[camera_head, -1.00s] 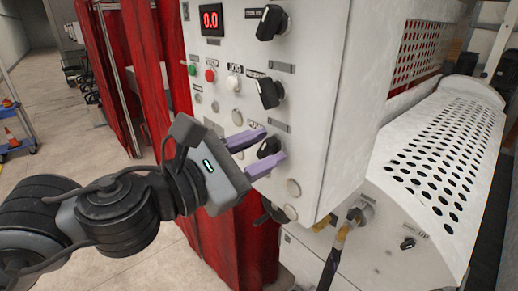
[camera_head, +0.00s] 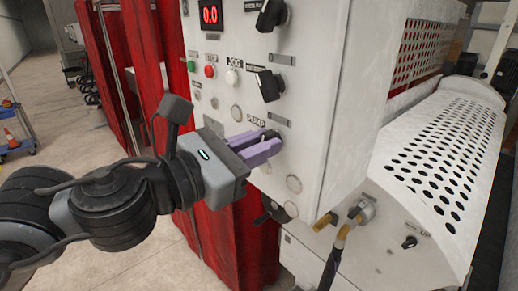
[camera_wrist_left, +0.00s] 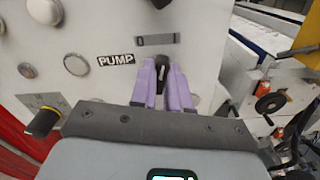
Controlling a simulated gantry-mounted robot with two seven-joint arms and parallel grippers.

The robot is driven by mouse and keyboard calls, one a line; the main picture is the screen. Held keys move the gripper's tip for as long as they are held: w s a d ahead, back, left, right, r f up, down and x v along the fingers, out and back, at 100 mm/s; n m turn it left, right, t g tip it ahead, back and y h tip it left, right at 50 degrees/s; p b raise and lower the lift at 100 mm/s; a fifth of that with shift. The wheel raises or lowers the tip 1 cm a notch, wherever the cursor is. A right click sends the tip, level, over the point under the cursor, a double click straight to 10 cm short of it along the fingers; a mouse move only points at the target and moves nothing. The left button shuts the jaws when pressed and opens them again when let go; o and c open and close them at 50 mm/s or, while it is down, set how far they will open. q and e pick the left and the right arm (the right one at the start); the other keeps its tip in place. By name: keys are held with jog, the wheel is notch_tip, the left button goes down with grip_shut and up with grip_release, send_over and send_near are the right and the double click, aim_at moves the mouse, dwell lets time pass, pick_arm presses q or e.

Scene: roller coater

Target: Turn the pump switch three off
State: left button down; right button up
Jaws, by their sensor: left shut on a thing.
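The pump switch is a black rotary knob (camera_head: 270,135) beside the PUMP label on the white control panel (camera_head: 310,110). It is mostly hidden by my left gripper in the head view. My left gripper (camera_head: 262,148) has purple fingers closed around the knob. In the left wrist view the black knob (camera_wrist_left: 162,67) shows between the tips of the purple fingers (camera_wrist_left: 163,85), with the PUMP label to its left. My right gripper is in neither view.
Other black knobs (camera_head: 268,85) sit above on the panel, with green, red and white buttons (camera_head: 232,76) and a red display (camera_head: 210,15). A red curtain (camera_head: 235,240) hangs behind. A perforated white guard (camera_head: 440,150) stands at the right.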

pick_arm(q)
jog(key=n+b, duration=0.1)
jog(key=n, duration=0.7)
jog(key=shift+n, duration=0.7)
jog(key=c, duration=1.1)
grip_release()
jog(key=shift+a, duration=0.1)
jog(key=b+v, duration=0.3)
jog(key=v, duration=0.7)
jog(key=shift+s+a, duration=0.2)
jog(key=shift+a, duration=0.1)
